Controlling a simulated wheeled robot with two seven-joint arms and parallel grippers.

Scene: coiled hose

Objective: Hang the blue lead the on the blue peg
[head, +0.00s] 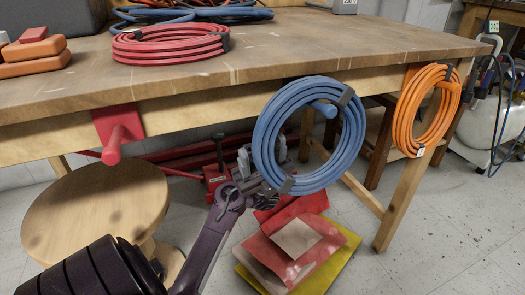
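The blue lead (267,128) is a coil with dark straps, in front of the table's front edge. The blue peg (323,107) shows inside the coil's opening, near its upper right, so the coil is around the peg. I cannot tell whether the coil's weight rests on the peg. My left gripper (263,190) is at the lower-left rim of the coil, close to the lower strap. Its fingertips are partly hidden at the coil, so its grip is unclear. My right gripper is not in view.
A red peg (114,147) juts from the table (270,55) at left. An orange coil (405,112) hangs at right. A red coil (170,43) lies on top. A round stool (95,210) and red and yellow folders (295,245) are below.

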